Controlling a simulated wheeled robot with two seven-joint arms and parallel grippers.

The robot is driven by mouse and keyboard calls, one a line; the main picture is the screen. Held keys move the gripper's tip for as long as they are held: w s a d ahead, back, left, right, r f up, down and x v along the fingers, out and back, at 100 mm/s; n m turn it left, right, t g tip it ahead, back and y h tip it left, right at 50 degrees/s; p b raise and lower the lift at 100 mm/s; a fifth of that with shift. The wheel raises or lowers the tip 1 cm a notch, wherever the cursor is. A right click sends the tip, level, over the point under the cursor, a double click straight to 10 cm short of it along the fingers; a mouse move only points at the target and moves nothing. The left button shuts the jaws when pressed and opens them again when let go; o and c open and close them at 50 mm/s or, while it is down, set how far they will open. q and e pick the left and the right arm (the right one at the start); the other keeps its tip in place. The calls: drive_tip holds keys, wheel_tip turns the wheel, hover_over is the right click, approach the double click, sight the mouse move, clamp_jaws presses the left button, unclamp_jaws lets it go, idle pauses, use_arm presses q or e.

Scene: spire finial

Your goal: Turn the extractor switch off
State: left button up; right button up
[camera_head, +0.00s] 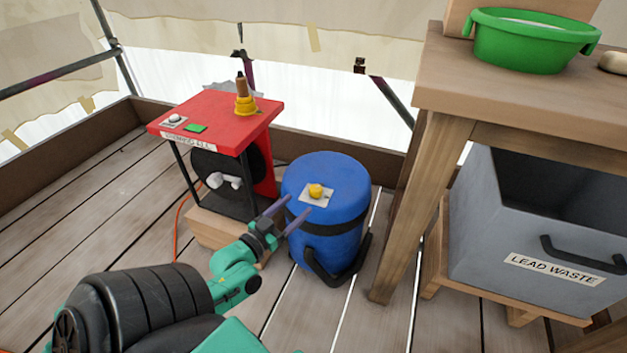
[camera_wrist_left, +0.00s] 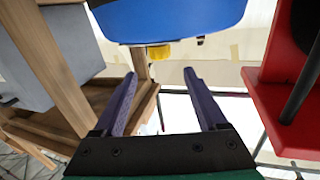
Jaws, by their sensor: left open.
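A blue drum (camera_head: 345,225) with a black band stands upright on the plank floor. On its lid is a pale plate with a yellow switch knob (camera_head: 316,190). In the left wrist view the drum lid (camera_wrist_left: 170,20) fills the top, and the yellow knob (camera_wrist_left: 158,53) shows beyond its edge, between my fingertips in the picture. My left gripper (camera_head: 297,205) is open and empty, its fingers pointing at the knob from the near left. The wrist view shows the gripper (camera_wrist_left: 160,73) with both fingers apart. My right gripper is not in view.
A red-topped stand (camera_head: 215,118) with a silver switch, green patch and yellow-based tool is left of the drum. A wooden bench (camera_head: 475,80) with a green basin (camera_head: 535,45) is right, above a grey lead waste bin (camera_head: 500,235). An orange cord lies on the floor.

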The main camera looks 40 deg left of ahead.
sight(312, 192)
use_arm(q)
drive_tip(key=w, duration=0.3)
drive_tip(key=w+b, duration=0.1)
drive_tip(key=w, duration=0.5)
drive_tip(key=shift+w+a+b, duration=0.25)
drive_tip(key=shift+w+b, duration=0.05)
drive_tip(key=shift+w, duration=0.1)
clamp_jaws()
